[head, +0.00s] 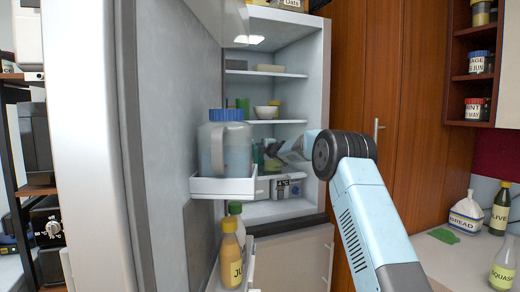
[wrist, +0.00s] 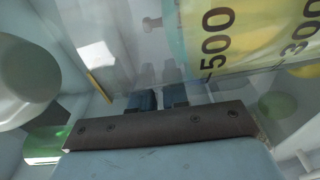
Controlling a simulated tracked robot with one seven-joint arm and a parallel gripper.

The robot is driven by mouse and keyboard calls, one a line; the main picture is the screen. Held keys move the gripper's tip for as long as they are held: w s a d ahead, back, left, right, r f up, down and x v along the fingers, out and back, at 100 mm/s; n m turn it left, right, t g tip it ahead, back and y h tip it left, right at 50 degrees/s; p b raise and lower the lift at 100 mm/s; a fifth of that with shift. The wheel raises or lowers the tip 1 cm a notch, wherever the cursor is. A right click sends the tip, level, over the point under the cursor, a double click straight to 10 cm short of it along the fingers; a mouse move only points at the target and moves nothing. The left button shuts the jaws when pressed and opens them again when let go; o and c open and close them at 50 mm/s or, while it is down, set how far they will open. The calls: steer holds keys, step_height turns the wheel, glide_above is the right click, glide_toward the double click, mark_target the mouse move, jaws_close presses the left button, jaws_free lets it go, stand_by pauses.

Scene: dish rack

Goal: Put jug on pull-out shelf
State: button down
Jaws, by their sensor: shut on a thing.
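My gripper (head: 270,154) reaches into the open fridge from the right. In the wrist view its dark fingers (wrist: 160,98) are closed together on part of a clear measuring jug (wrist: 190,45), apparently its handle. The jug's yellow scale with 500 and 300 fills the upper right there. In the head view the held jug is mostly hidden behind the fingers and the door bin. A low white shelf (head: 292,176) lies inside the fridge just below my gripper; I cannot tell whether it is pulled out.
A jug with a blue lid (head: 224,145) stands in the white door bin (head: 222,188), left of my gripper. Bottles (head: 231,255) stand lower in the door. A white bowl (head: 266,112) sits on the shelf above my gripper. The fridge wall is close on the right.

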stand_by(0.3)
steer(key=c, duration=1.1)
jaws_free()
steer(key=shift+f, duration=0.1)
steer(key=shift+o, duration=0.2)
steer(key=shift+f, duration=0.1)
steer(key=shift+c, duration=0.3)
steer(key=c, duration=0.3)
steer(key=shift+v, duration=1.5)
